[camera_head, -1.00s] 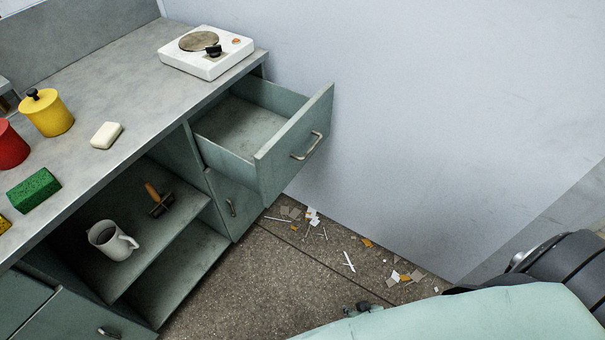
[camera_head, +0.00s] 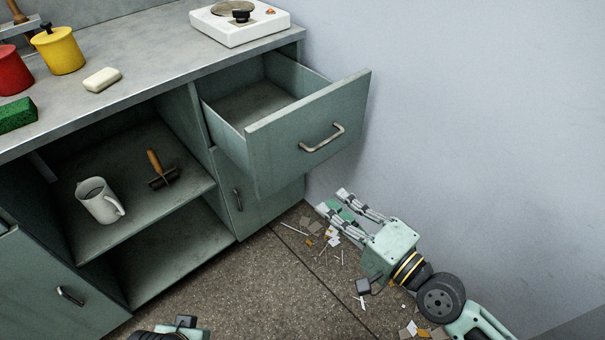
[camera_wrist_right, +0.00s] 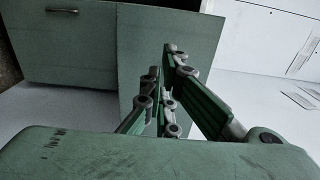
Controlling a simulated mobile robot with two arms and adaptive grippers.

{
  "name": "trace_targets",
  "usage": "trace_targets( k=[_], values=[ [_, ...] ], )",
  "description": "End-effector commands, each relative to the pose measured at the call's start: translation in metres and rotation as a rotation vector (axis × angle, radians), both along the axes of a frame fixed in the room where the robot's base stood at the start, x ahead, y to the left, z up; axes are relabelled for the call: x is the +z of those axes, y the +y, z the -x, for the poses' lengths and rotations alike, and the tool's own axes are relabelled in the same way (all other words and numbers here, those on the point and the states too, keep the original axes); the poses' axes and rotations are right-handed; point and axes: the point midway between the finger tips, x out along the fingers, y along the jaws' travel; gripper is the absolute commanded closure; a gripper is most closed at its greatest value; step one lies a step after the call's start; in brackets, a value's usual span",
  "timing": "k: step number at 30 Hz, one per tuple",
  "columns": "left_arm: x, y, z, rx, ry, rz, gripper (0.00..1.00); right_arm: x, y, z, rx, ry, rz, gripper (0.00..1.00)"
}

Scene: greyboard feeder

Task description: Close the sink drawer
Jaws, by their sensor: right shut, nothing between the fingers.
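The grey-green drawer (camera_head: 272,152) at the right end of the counter is pulled open, and its inside looks empty. Its front has a metal bar handle (camera_head: 322,139). My right gripper (camera_head: 333,200) is below and to the right of the drawer front, apart from the handle. Its fingers are shut with nothing between them. In the right wrist view, the gripper fingers (camera_wrist_right: 170,90) point at green panels; I cannot tell which panel is directly ahead. Part of my left gripper (camera_head: 182,331) shows at the bottom edge; its fingertips are hidden.
A white hot plate (camera_head: 238,30) stands on the counter above the drawer. A mug (camera_head: 98,203) and an orange-handled tool (camera_head: 156,168) sit on the open shelf. A door (camera_head: 255,205) is shut below the drawer. Scraps (camera_head: 332,238) litter the floor beside the wall (camera_head: 470,120).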

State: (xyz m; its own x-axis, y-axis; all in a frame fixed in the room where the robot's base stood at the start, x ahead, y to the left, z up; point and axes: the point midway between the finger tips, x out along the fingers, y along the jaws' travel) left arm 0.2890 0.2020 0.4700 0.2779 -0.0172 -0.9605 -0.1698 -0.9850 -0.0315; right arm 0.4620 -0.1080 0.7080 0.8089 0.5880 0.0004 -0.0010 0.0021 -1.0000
Motion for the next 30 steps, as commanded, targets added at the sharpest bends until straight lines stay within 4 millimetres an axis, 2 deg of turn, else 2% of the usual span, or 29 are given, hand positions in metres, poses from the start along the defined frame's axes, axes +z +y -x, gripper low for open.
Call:
trace_targets(
  k=[7,15,24,30],
  values=[
    [-0.018,0.000,-0.001,-0.002,0.013,-0.001,0.23,0.005,0.016,-0.022,0.000,-0.003,-0.007,1.00],
    [-0.040,-0.001,-0.002,-0.003,0.021,-0.001,0.23,0.004,0.049,-0.067,-0.001,-0.003,-0.006,1.00],
    [-0.040,-0.001,-0.002,-0.003,0.019,0.000,0.23,0.002,0.076,-0.105,-0.001,-0.002,0.000,1.00],
    [-0.037,-0.002,-0.003,-0.004,0.015,0.000,0.23,0.001,0.081,-0.112,0.000,-0.001,0.001,1.00]
  ],
)
